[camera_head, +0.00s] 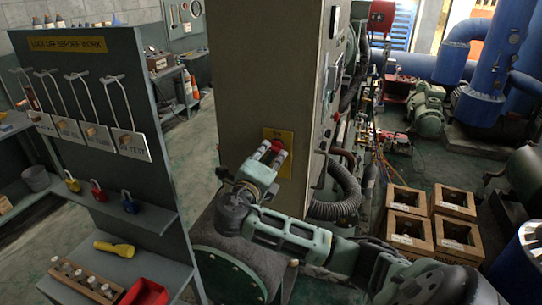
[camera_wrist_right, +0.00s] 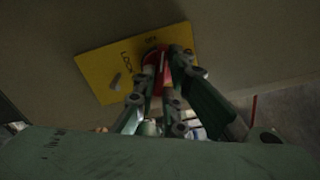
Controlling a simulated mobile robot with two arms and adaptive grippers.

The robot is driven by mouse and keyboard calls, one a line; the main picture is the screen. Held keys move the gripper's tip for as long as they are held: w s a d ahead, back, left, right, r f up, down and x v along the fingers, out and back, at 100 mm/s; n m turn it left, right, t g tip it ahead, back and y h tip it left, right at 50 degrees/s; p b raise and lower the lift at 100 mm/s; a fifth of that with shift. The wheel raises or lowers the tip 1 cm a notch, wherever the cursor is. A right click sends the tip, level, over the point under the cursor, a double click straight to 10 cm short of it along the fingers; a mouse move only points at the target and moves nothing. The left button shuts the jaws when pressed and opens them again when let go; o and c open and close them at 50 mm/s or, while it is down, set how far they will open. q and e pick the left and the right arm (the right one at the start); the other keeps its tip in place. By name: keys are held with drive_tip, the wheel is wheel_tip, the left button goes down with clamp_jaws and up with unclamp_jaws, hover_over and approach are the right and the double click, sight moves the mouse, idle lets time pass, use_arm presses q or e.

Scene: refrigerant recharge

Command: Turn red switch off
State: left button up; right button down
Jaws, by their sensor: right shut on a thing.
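The red switch (camera_head: 277,145) sits on a yellow plate (camera_head: 286,136) on the side of the tall grey cabinet. My right gripper (camera_head: 271,152) is at the switch, with its fingers shut on it. In the right wrist view the red switch (camera_wrist_right: 157,58) shows between the two fingertips (camera_wrist_right: 166,60), which cover part of it. The yellow plate (camera_wrist_right: 98,62) behind it carries dark lettering, only partly readable. The exact angle of the switch handle is hard to tell. My left gripper is not in view.
A lockout board (camera_head: 85,70) with hanging tags stands at the left. A thick hose (camera_head: 338,205) and wooden crates (camera_head: 410,232) are to the right of the cabinet.

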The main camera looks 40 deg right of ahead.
drive_tip(key=shift+r, duration=0.15)
drive_tip(key=shift+n, duration=1.7)
drive_tip(key=c, duration=1.9)
unclamp_jaws()
drive_tip(key=shift+a, duration=0.25)
drive_tip(key=shift+d, duration=0.2)
